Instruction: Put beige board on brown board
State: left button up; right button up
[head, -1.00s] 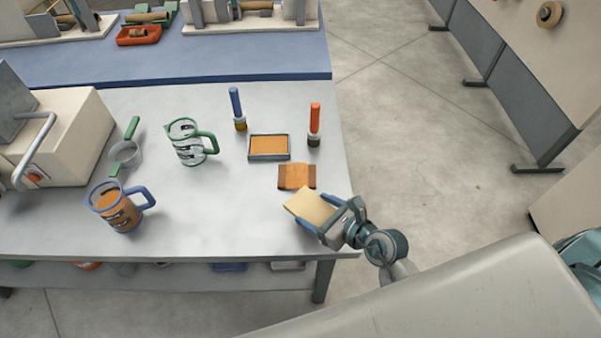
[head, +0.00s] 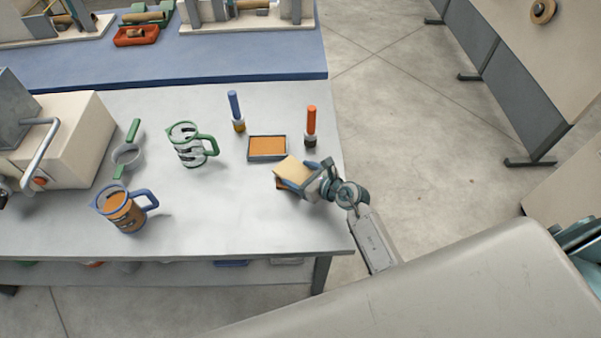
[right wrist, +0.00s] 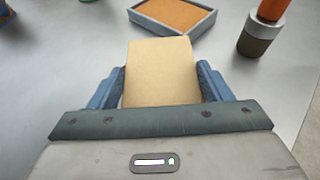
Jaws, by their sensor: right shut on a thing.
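The beige board (head: 291,170) is held between the blue fingers of my right gripper (head: 302,175), which is shut on it. In the right wrist view, the beige board (right wrist: 160,72) lies between both fingers, its far end sticking out past them. The brown board (head: 281,186) is mostly hidden under the beige board and gripper in the head view; only a small edge shows. It is hidden in the right wrist view. I cannot tell whether the two boards touch. My left gripper is not in view.
A grey-framed orange tray (head: 250,158) lies just beyond the beige board. An orange-handled tool (head: 311,122) and a blue-handled tool (head: 235,107) stand behind. A green jug (head: 186,150) and a blue-handled jug (head: 124,214) are to the left. The table's front middle is clear.

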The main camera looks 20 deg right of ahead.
jog(key=shift+f, duration=0.1)
jog(key=shift+f, duration=0.1)
jog(key=o, duration=1)
jog(key=shift+c, duration=0.2)
jog(key=shift+r, duration=0.2)
jog(key=b+v, duration=0.1)
jog(key=v, duration=1)
jog(key=shift+s+d+f+b, duration=0.1)
jog(key=shift+s+d+b, duration=0.1)
jog(key=shift+b, duration=0.2)
jog(key=shift+s+r, duration=0.2)
jog(key=shift+s, duration=0.05)
